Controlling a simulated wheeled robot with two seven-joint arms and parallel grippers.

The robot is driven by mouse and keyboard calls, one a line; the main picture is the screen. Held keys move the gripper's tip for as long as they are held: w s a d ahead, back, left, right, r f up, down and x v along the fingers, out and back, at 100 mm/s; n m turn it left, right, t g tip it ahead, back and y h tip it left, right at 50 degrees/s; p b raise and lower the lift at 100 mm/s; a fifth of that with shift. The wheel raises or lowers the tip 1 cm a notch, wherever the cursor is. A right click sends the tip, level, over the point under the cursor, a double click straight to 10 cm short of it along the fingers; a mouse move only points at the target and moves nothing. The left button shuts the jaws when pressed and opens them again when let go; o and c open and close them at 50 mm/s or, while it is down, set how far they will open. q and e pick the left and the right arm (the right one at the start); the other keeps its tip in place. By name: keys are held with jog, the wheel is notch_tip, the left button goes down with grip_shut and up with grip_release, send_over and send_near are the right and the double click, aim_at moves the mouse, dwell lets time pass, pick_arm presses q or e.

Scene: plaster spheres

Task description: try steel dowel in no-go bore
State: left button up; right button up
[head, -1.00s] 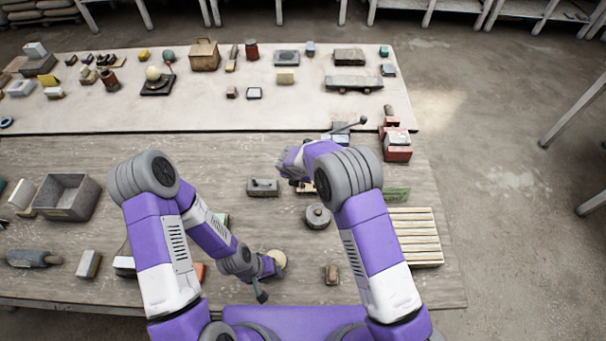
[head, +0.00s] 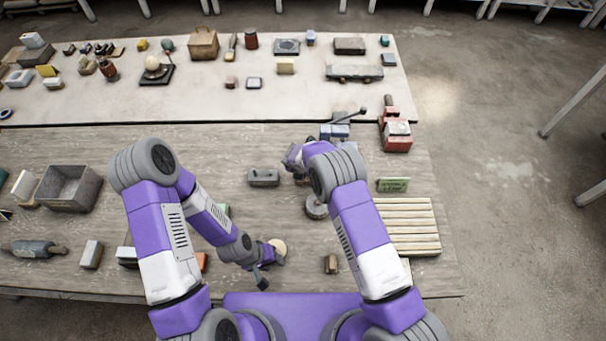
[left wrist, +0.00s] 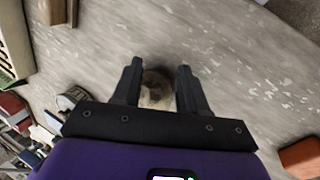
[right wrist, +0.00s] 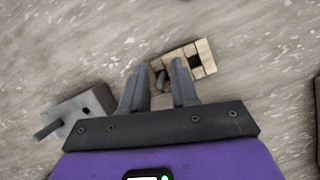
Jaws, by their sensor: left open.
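My right gripper (right wrist: 160,66) points down over a small wooden block with dark square holes (right wrist: 203,58). A short grey dowel-like piece (right wrist: 160,79) shows between its fingers. I cannot tell whether they touch it. A grey block with a dark hole (right wrist: 98,98) lies left of the fingers; in the head view the grey block (head: 263,178) is left of my right gripper (head: 290,160). My left gripper (left wrist: 157,72) is open, with a round brownish-cream object (left wrist: 156,90) between its fingers. In the head view my left gripper (head: 262,281) is beside a cream round thing (head: 279,247).
A grey round weight (head: 315,207) stands just right of the grey block, partly behind my right arm. A slatted pale wooden board (head: 408,227), a green block (head: 393,184) and a red vise (head: 396,137) are at the right. A grey bin (head: 68,188) is at the left.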

grip_shut()
